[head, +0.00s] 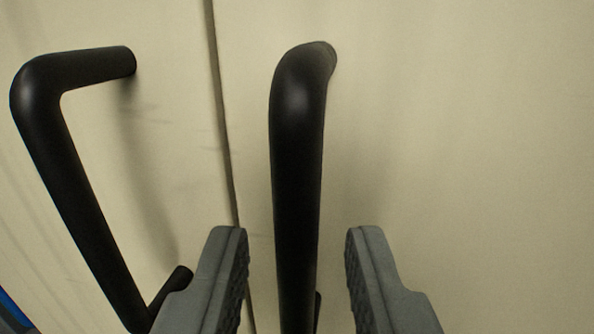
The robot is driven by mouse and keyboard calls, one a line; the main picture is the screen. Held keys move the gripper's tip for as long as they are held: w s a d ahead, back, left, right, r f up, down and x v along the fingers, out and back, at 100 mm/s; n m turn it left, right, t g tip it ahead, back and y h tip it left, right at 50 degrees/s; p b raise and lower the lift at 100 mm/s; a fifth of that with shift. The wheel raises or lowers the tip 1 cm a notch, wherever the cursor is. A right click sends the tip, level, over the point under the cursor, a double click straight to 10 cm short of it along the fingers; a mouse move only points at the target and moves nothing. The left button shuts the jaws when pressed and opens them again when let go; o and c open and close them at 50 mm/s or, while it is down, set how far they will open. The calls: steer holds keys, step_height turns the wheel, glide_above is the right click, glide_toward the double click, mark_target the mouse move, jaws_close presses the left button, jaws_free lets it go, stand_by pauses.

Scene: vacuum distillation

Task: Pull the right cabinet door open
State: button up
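The right cabinet door (460,140) is a cream panel filling the right part of the head view. Its black bar handle (296,160) stands out from the door near the door's left edge. My gripper (298,250) is open, with one grey finger on each side of this handle.
The left cabinet door (170,40) carries a matching black handle (65,170), close to my left finger. A narrow dark seam (220,110) runs between the doors, which look shut. A small blue patch (14,312) shows at the lower left corner.

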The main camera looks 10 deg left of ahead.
steer(key=shift+w+a, duration=0.2)
steer(key=shift+w, duration=1)
steer(key=shift+c, duration=0.2)
jaws_close()
steer(key=shift+s, duration=0.1)
